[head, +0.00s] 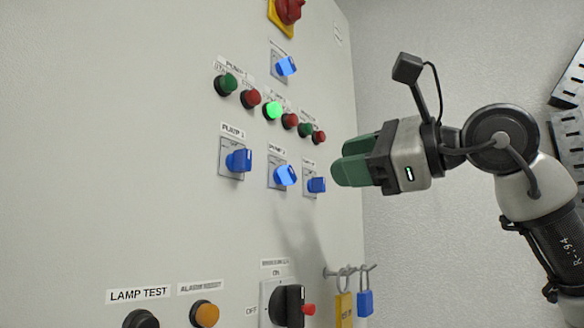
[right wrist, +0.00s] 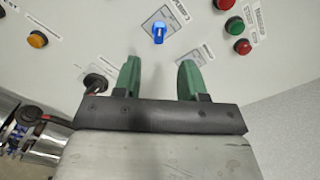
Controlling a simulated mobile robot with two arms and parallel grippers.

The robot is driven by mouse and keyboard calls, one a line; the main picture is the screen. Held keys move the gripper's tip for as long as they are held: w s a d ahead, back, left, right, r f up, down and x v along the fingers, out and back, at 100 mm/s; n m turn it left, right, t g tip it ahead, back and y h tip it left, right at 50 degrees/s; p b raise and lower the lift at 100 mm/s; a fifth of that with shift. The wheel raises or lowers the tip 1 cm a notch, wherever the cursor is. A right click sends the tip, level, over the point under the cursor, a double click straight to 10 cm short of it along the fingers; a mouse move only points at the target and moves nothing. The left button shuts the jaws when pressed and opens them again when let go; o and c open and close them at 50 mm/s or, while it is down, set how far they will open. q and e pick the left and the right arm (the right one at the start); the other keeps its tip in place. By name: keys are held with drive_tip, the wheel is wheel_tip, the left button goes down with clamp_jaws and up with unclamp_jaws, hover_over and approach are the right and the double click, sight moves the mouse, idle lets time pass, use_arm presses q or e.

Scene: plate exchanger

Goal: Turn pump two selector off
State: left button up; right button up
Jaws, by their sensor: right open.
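The pump 2 selector (head: 284,176) is a blue knob on a grey plate, in the middle of a row of three blue selectors on the panel. Its exact pointing direction is hard to tell. My right gripper (head: 347,160) has green fingers and is open and empty. In the head view it is right of the row, out from the panel. In the right wrist view, a blue selector (right wrist: 158,32), which looks like pump 2, lies ahead of the gap between the open fingers (right wrist: 160,68), apart from them. My left gripper is not in view.
The pump 1 selector (head: 238,160) and pump 3 selector (head: 316,185) flank pump 2 closely. Above are indicator lamps, one lit green (head: 273,111). Below are a black rotary switch (head: 288,305) and hanging padlocks (head: 364,303). Space in front of the panel is free.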

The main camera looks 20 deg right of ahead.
sight(292, 173)
drive_tip(key=p+x, duration=0.3)
drive_tip(key=x, duration=0.5)
drive_tip(key=shift+r, duration=0.1)
drive_tip(key=shift+w+a, duration=0.35)
drive_tip(key=shift+w, duration=0.05)
clamp_jaws()
